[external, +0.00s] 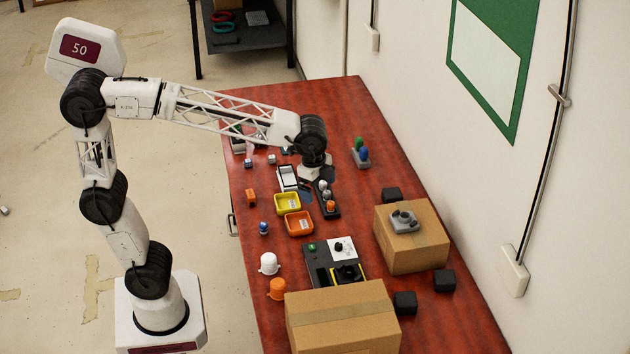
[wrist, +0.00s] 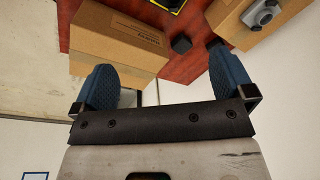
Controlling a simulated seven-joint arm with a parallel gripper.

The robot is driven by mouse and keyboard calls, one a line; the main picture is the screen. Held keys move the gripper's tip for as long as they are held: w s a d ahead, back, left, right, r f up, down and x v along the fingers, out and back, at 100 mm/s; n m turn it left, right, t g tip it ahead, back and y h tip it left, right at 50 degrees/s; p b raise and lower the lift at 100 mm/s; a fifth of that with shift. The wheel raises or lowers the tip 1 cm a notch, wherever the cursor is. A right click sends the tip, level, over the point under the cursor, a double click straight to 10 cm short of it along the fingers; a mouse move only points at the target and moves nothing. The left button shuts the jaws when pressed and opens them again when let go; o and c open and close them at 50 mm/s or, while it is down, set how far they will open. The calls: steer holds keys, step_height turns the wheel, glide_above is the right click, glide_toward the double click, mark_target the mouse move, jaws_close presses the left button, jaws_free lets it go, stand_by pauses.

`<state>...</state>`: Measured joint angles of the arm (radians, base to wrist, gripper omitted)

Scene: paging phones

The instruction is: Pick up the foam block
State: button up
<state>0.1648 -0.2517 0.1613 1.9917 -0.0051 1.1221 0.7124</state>
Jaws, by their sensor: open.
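I cannot tell for certain which thing is the foam block. Three small dark blocks lie on the red table: one (external: 392,194) behind the right cardboard box, one (external: 444,280) at its front right, and one (external: 405,302) beside the front box. A dark block also shows in the wrist view (wrist: 181,44), beyond my fingers. My gripper (external: 317,181) is above the middle of the table, left of all three blocks. In the wrist view my gripper (wrist: 165,82) has its two blue fingers wide apart, with nothing between them.
A cardboard box (external: 415,245) bears a grey device (external: 404,221). Another box (external: 342,322) stands at the front. Yellow (external: 287,203) and orange (external: 299,223) trays, a black holder (external: 327,204) and small parts lie near my gripper. A wall (external: 440,130) borders the right side.

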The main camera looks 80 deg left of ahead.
steer(key=w+d+f+m, duration=0.1)
steer(key=w+d+m, duration=0.15)
steer(key=w, duration=0.35)
steer(key=w+d+m, duration=0.2)
steer(key=w+d, duration=0.2)
steer(key=w, duration=0.1)
steer(key=m+g, duration=0.1)
steer(key=m, duration=0.5)
glide_above(406, 299)
step_height(406, 299, down, 29)
steer(key=shift+s+r, duration=0.1)
steer(key=shift+f, duration=1.25)
steer(key=shift+f, duration=2.6)
